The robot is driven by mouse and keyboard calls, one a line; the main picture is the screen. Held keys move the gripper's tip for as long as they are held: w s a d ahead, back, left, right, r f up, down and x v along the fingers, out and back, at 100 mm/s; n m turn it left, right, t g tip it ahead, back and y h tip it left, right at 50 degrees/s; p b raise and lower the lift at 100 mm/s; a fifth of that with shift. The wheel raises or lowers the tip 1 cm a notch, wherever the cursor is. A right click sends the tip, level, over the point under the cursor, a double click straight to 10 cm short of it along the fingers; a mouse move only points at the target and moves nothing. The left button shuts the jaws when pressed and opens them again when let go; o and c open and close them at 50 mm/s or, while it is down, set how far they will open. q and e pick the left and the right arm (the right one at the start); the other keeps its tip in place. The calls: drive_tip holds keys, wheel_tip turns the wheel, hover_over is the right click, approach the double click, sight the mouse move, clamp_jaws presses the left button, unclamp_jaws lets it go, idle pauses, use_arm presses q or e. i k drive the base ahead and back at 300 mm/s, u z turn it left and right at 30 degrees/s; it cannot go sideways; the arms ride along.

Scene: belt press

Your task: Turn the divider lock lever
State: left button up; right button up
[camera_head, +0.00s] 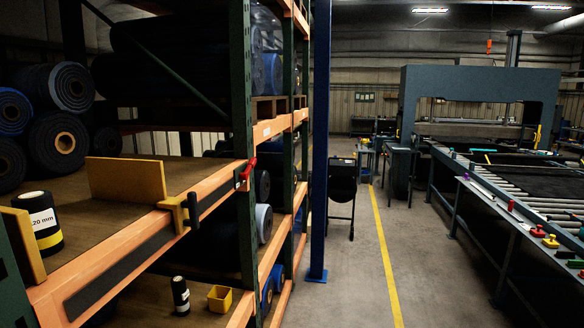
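A yellow divider board (127,179) stands upright on the wooden shelf of the orange-beamed rack at the left. Farther right on the same beam, by the green post, is a red handle (247,169). I cannot tell for sure which of the two is the divider lock lever. A second yellow board (24,245) stands at the left edge. Neither of my grippers shows in the view.
A lower shelf holds a small dark roll (180,295) and a yellow bin (220,298). A blue post (319,150) stands right of the rack. The aisle with a yellow line (383,240) is clear.

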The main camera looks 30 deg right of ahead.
sight(243, 176)
drive_tip(key=u, duration=0.15)
drive_tip(key=k, duration=0.25)
drive_tip(key=z, duration=1.8)
drive_tip(key=i, duration=1.95)
drive_tip(key=u, duration=1.3)
drive_tip(key=i, duration=0.55)
drive_tip(key=u, duration=0.6)
